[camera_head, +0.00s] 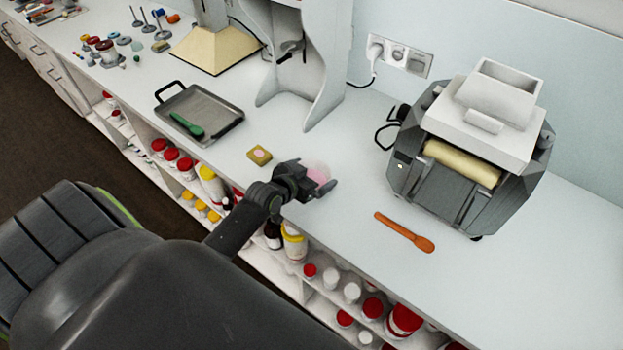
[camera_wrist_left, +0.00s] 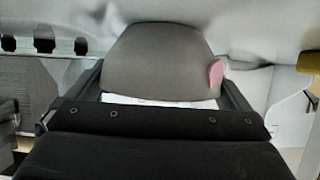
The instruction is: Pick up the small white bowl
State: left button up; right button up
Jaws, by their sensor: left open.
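A small whitish-pink thing (camera_head: 318,173), probably the small white bowl, shows at the front edge of the light worktop. My left gripper (camera_head: 315,178) is there, with its fingers apart around this thing. In the left wrist view, a rounded grey shape (camera_wrist_left: 158,62) with a pink patch at its right fills the gap between the fingers of my left gripper (camera_wrist_left: 165,85). It looks like the shaded bowl, close to the jaws; whether the fingers touch it I cannot tell. My right gripper is not in view.
A metal tray (camera_head: 226,121) with a green spoon (camera_head: 187,125) is further left. Shelves with bottles lie under the worktop edge.

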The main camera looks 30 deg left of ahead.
pick_arm(q)
jog(key=shift+c, duration=0.3)
jog(key=c, duration=0.6)
jog(key=shift+r, duration=0.15)
jog(key=shift+c, duration=0.2)
